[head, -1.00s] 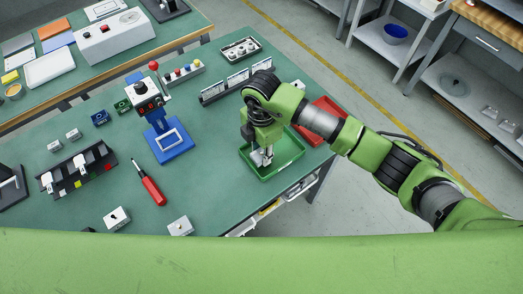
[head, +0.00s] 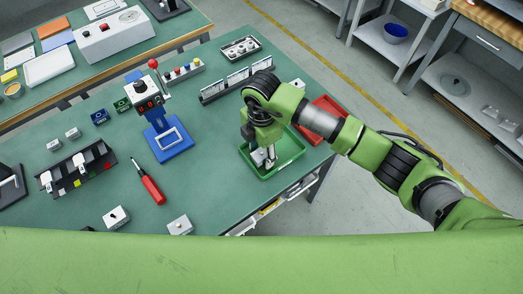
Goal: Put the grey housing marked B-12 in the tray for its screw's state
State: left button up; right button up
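My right gripper (head: 268,160) points down into the green tray (head: 287,165) near the table's right edge. A light grey block (head: 258,157), probably a housing, shows beside its fingers, low in the tray. Whether the fingers still touch it cannot be told, and no marking on it is readable. The red tray (head: 327,108) lies behind, partly hidden by my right arm. Other grey housings stand on the table: two in front (head: 116,217) (head: 180,226) and two smaller ones at the left (head: 54,145) (head: 73,134). Their labels are unreadable. My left gripper is out of view.
A blue stand with a red-knobbed lever (head: 168,140) stands mid-table. A red screwdriver (head: 150,187) lies in front of it. A black rack (head: 77,170) is at left. A row of card holders (head: 225,88) stands behind the green tray. The table between screwdriver and green tray is clear.

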aim_at(261, 153)
notch_tip(261, 153, up, 12)
dwell(0.5)
